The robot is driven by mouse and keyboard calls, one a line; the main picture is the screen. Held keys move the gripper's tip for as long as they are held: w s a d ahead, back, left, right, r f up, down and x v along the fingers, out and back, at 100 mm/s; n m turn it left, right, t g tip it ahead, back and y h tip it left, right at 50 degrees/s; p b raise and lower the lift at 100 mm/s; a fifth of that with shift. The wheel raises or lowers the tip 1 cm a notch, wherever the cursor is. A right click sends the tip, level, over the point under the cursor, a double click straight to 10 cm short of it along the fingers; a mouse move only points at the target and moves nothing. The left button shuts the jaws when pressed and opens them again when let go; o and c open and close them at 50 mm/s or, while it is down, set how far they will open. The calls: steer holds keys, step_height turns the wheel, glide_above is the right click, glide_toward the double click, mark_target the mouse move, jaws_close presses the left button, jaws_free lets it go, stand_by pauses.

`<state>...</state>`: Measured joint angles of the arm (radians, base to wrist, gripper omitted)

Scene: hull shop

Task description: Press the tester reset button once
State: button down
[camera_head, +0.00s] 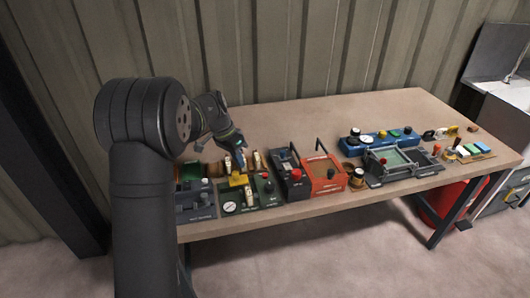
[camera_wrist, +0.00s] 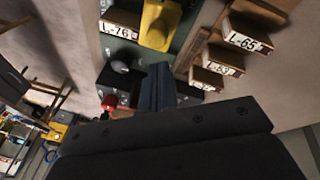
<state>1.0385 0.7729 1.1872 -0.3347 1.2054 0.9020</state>
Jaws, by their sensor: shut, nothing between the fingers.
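My gripper (camera_head: 239,160) is above the back of the green panel (camera_head: 240,209) near the left end of the bench, by a yellow block (camera_head: 238,179). In the wrist view its narrow fingers (camera_wrist: 157,85) are shut and empty. The green panel carries a round white gauge (camera_head: 229,206). The wrist view shows the yellow block (camera_wrist: 158,24), a grey knob (camera_wrist: 120,66) and a red button (camera_wrist: 109,102) left of the fingers. I cannot tell which control is the tester reset button, nor whether the fingertips touch anything.
Wooden blocks with labels (camera_wrist: 246,38) stand close right of the fingers. A black box with a red knob (camera_head: 296,175) and an orange box (camera_head: 325,176) stand to the right. A blue unit (camera_head: 380,138) is farther right. The bench's back (camera_head: 300,115) is clear.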

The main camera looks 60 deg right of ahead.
mark_target(265, 175)
steer(key=s+d+m+t, duration=0.1)
steer(key=s+d+m, duration=0.1)
steer(key=m, duration=0.4)
steer(key=s+d+m+t+y, duration=0.1)
steer(key=s+d+m, duration=0.1)
steer(key=m, duration=0.4)
steer(key=s+d+r+m+t, duration=0.1)
steer(key=s+d+m, duration=0.1)
steer(key=m, duration=0.4)
steer(key=shift+d+y, duration=0.2)
steer(key=shift+y, duration=0.2)
steer(key=shift+f, duration=0.1)
steer(key=shift+f, duration=3.55)
steer(key=shift+r, duration=3)
steer(key=shift+r, duration=1.7)
